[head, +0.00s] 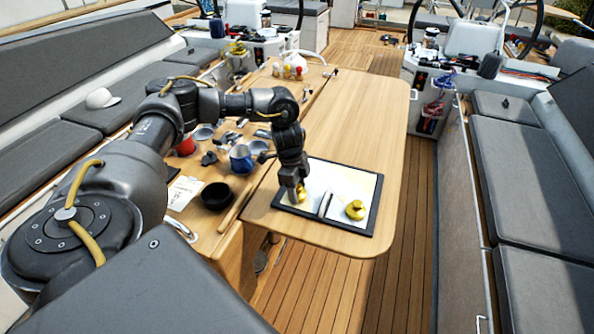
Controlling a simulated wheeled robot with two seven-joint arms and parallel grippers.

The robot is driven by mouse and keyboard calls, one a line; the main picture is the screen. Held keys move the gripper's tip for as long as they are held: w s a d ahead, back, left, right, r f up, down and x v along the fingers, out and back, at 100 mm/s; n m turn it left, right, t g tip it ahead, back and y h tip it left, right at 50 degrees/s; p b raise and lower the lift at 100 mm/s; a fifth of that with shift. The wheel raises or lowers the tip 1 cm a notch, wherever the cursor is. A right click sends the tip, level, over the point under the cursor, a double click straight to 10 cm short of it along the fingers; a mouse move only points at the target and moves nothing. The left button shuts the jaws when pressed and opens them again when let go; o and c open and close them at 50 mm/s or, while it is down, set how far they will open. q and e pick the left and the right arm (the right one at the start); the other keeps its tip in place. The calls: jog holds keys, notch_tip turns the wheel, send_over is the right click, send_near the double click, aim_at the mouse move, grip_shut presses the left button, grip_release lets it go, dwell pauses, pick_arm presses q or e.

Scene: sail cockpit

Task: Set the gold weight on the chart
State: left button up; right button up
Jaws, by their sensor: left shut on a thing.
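The chart (345,178) is a pale sheet in a dark-edged board, lying on the right half of the wooden table. My left gripper (297,198) points down over the chart's left part. It is shut on a gold weight (302,192), mostly hidden by the fingers. I cannot tell whether that weight touches the chart. A second gold object (355,209), round and knobbed, sits on the chart's near right part. A slim grey item (325,204) lies between the two. My right gripper is not in view.
The table's left half holds a black bowl (216,195), a blue mug (241,158), a red mug (185,146), a paper sheet (184,193) and several small items. The table behind the chart (365,110) is clear.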

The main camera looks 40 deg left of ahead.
pick_arm(q)
jog(key=o, duration=1.2)
jog(key=shift+f, duration=0.1)
jog(key=r, duration=0.1)
jog(key=r+b, duration=0.1)
jog(key=r, duration=0.1)
jog(key=r+b, duration=0.1)
jog(key=r, duration=0.1)
jog(key=shift+a+r, duration=0.1)
jog(key=shift+a, duration=0.25)
jog(key=r, duration=0.4)
jog(key=a+r, duration=0.1)
jog(key=r, duration=0.2)
jog(key=shift+s, duration=0.3)
